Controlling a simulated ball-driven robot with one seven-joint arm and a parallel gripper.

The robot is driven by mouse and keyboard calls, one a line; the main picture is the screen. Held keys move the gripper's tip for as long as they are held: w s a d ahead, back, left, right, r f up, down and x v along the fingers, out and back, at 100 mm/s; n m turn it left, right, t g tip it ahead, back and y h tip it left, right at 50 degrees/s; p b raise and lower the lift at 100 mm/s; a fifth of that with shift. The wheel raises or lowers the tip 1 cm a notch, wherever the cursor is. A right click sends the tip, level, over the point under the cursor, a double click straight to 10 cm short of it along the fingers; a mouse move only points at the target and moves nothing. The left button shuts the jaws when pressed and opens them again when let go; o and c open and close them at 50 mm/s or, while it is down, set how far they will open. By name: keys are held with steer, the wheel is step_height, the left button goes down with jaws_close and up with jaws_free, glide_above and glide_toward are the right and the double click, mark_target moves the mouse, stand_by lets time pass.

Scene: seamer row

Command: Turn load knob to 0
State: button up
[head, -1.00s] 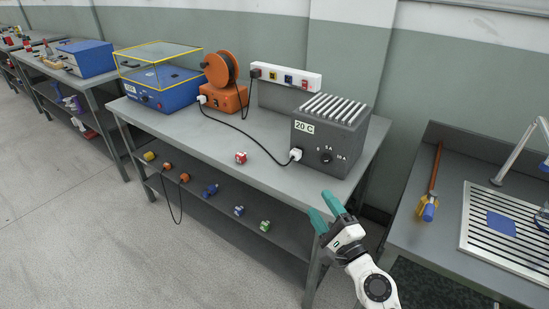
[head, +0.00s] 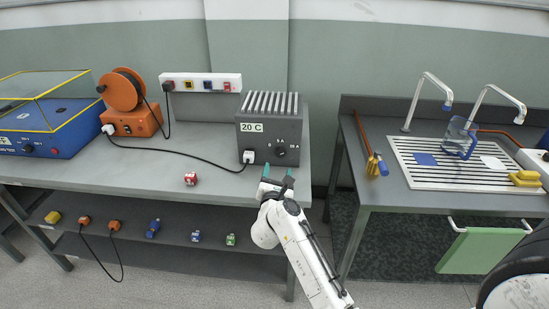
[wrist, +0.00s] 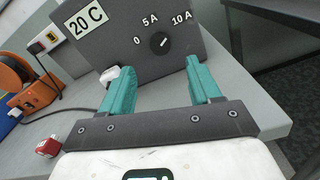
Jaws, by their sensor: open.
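The grey load box (head: 262,138) with a finned top and a "20 C" label stands at the right end of the left bench. Its black load knob (head: 280,150) is on the front face. In the wrist view the knob (wrist: 160,42) sits below the marks 0, 5 A and 10 A, and its white pointer line appears tilted up right, toward 10 A. My gripper (head: 278,171) has teal fingers, open and empty, in front of the box. In the wrist view my gripper (wrist: 160,68) faces the knob, one finger on each side below it, apart from it.
A white plug (head: 248,157) with a black cable sits left of the knob. A red plug-like block (head: 190,179) lies on the bench. An orange reel (head: 122,92) and blue machine (head: 50,125) stand left. A sink bench (head: 365,195) stands right, across a gap.

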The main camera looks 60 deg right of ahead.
mark_target(280, 154)
steer(key=x, duration=0.8)
steer(key=shift+w+d, duration=0.1)
steer(key=shift+d, duration=0.05)
steer(key=shift+c, duration=0.3)
steer(key=c, duration=1)
